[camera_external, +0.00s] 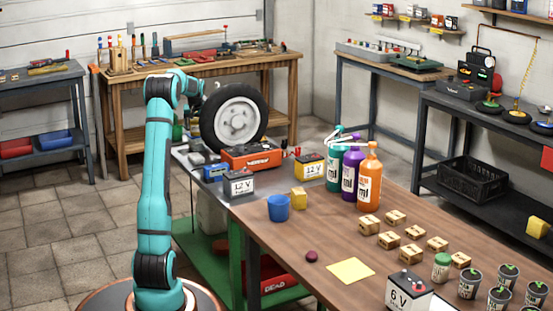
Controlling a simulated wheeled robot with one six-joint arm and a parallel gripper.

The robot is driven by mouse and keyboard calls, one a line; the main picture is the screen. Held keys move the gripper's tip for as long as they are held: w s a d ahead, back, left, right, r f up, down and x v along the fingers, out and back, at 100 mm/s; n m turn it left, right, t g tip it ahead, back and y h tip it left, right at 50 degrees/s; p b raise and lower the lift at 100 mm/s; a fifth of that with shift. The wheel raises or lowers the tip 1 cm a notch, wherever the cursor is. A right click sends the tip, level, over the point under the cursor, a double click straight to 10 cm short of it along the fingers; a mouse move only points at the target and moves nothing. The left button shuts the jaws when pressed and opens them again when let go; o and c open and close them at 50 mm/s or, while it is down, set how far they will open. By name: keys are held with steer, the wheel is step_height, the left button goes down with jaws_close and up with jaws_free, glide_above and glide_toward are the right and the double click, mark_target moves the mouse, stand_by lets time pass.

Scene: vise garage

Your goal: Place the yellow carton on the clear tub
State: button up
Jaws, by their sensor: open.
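A small yellow carton (298,198) stands on the brown table, just right of a blue cup (278,208). I cannot make out a clear tub with certainty; a pale, whitish container (211,213) stands low under the metal bench, partly hidden. My teal arm rises at the left and bends at the top. My gripper (196,104) is at its far end, beside the tire, well away from the yellow carton. It is small and partly hidden, with nothing visible in it; it is open.
A tire (233,118), an orange toolbox (251,157) and 12 V batteries (240,183) crowd the metal bench. Several small cardboard boxes (388,240) and paint cans (469,283) fill the table's right. A yellow sheet (350,271) lies in front.

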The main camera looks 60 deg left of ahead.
steer(key=v, duration=1.2)
steer(key=shift+s+r, duration=0.1)
